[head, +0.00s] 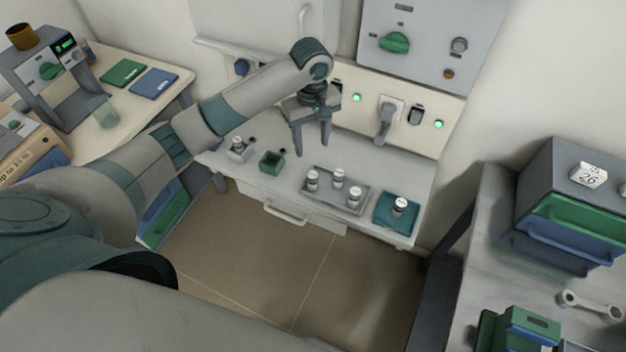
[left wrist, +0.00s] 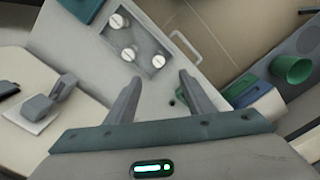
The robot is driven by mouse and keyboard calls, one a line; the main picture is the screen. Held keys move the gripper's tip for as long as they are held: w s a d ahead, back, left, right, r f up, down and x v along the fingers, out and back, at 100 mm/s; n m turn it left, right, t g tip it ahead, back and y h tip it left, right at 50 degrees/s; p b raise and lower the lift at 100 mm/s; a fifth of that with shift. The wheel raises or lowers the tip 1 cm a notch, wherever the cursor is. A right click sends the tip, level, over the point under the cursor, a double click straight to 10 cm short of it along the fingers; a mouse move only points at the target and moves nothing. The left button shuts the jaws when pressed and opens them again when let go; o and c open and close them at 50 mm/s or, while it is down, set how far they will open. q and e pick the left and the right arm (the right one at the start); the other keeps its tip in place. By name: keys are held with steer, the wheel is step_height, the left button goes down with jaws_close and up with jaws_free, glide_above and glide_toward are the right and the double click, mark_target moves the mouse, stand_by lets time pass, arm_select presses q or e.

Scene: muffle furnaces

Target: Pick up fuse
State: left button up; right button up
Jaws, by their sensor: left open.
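Several white fuses with metal caps stand on the light bench. Three, including a middle fuse (head: 338,178), stand upright in a grey tray (head: 334,203). My left gripper (head: 311,148) is open and empty, pointing down above the bench behind the tray. In the left wrist view its fingers (left wrist: 160,78) are apart, with the three tray fuses (left wrist: 128,54) beyond them. My right gripper is out of view.
A small green open box (head: 271,161) sits left of the tray. A side bench at the right holds drawers (head: 572,231) and a wrench (head: 589,303).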

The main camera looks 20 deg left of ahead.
mark_target(313, 174)
arm_select(q)
step_height(313, 174, down, 11)
steer(key=shift+r+p, duration=0.2)
steer(key=shift+p, duration=0.9)
steer(key=shift+f, duration=0.1)
steer(key=shift+w+f+p, duration=0.1)
steer(key=shift+f+p, duration=0.45)
steer(key=shift+f, duration=0.15)
steer(key=shift+w+f+p, duration=0.1)
steer(key=shift+f+p, duration=0.3)
steer(key=shift+f, duration=1.4)
steer(key=c, duration=1.1)
steer(key=shift+c, duration=0.2)
steer(key=shift+r, duration=0.15)
